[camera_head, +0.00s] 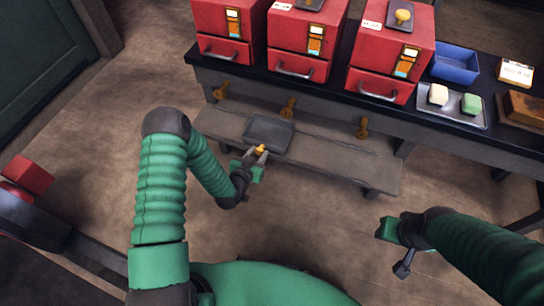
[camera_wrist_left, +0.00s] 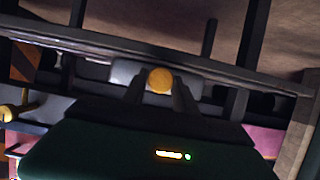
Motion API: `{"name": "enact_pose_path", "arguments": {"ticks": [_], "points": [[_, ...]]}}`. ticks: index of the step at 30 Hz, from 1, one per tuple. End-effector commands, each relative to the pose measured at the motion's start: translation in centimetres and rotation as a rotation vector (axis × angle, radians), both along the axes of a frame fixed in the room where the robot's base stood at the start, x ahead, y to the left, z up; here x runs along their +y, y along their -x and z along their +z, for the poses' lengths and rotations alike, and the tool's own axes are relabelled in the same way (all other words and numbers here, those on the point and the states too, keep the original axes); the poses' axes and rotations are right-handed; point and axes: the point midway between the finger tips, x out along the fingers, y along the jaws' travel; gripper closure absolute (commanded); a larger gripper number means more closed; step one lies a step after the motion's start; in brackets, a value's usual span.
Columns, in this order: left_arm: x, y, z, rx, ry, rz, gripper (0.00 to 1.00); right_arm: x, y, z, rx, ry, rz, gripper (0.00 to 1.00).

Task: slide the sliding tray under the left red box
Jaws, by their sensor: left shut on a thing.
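The sliding tray (camera_head: 268,131) is a dark grey shallow tray on the low bench in front of the counter. It lies in line with the gap between the left red box (camera_head: 226,20) and the middle red box (camera_head: 300,38). My left gripper (camera_head: 257,154) is shut on a yellow knob (camera_head: 261,148) at the tray's near edge. The knob (camera_wrist_left: 160,80) also shows between the two fingers in the left wrist view. My right gripper (camera_head: 390,230) hangs to the right, away from the bench; its fingers do not show clearly.
The bench (camera_head: 340,165) is clear on both sides of the tray. Brass fittings (camera_head: 288,107) stick out under the counter. A right red box (camera_head: 392,48), blue bin (camera_head: 455,62) and tray with two blocks (camera_head: 453,112) stand on top.

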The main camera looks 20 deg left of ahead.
Motion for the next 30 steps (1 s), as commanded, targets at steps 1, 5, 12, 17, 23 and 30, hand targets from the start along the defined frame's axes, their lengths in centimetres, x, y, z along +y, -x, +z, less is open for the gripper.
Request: {"name": "enact_pose_path", "arguments": {"ticks": [1,5,12,17,23,30], "points": [[1.9,0.0,0.2,0.0,-0.005,0.007,1.0,0.0,0.0,0.3,0.0,0.0,0.0,0.64],[6.0,-0.2,0.1,0.0,-0.005,0.008,1.0,0.0,0.0,0.5,0.0,0.0,0.0,0.64],[12.9,-0.4,0.0,0.0,-0.005,0.006,1.0,0.0,0.0,0.3,0.0,0.0,0.0,0.64],[16.2,-0.5,-0.1,0.001,-0.003,0.004,1.0,0.0,0.0,0.2,0.0,0.0,0.0,0.64],[18.3,-0.6,-0.1,0.001,-0.001,0.003,1.0,0.0,0.0,0.1,0.0,0.0,0.0,0.64],[19.0,-0.6,-0.1,0.002,-0.001,0.006,1.0,0.0,0.0,0.0,0.0,0.0,0.0,0.64]]}}
